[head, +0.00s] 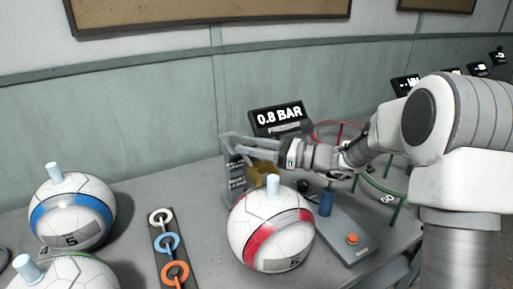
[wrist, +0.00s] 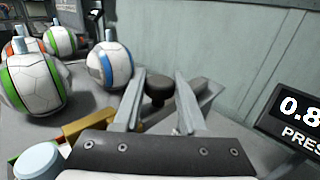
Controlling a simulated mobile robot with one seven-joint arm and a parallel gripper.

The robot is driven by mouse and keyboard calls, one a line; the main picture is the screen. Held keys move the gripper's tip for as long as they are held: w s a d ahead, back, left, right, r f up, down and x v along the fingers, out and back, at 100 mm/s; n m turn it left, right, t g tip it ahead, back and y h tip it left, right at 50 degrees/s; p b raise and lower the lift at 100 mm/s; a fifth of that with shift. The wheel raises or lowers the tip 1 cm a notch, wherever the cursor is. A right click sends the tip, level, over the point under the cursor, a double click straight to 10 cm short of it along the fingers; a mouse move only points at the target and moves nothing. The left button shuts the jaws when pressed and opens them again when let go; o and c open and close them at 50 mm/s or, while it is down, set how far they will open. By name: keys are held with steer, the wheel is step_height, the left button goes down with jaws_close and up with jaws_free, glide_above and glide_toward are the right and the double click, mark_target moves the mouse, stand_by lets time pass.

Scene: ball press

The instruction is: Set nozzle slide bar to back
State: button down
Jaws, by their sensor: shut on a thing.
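My gripper (head: 240,143) reaches left to the grey upright stand (head: 233,172) of the press, under the 0.8 BAR display. In the wrist view, my gripper (wrist: 158,82) has a dark round knob (wrist: 158,90) between its two fingers and is shut on it. I take the knob for the handle of the nozzle slide bar; the bar itself is mostly hidden by my gripper. A yellow part (head: 264,172) sits just below my gripper, and it also shows in the wrist view (wrist: 88,128). A red-banded ball (head: 272,228) with a pale peg on top stands in front.
The display (head: 279,118) stands close behind my gripper. A blue-banded ball (head: 72,208) and a ring board (head: 168,247) lie to the left. A control box with an orange button (head: 352,239) and a blue cylinder (head: 326,200) are at right. Bare table lies left of the stand.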

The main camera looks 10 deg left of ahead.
mark_target(240, 142)
steer(key=w+a, duration=0.1)
steer(key=w+a+p, duration=0.1)
steer(key=w, duration=0.1)
steer(key=w+a, duration=0.1)
steer(key=w, duration=0.1)
steer(key=shift+a+p, duration=0.3)
steer(key=shift+p, duration=0.05)
steer(key=shift+r, duration=0.1)
steer(key=c, duration=0.9)
jaws_free()
steer(key=o, duration=0.4)
steer(key=shift+w+a, duration=0.1)
steer(key=shift+w, duration=0.05)
steer(key=shift+o, duration=0.2)
steer(key=s+d+p, duration=0.2)
steer(key=d, duration=1.5)
steer(key=shift+s+d, duration=0.15)
steer(key=shift+s, duration=0.15)
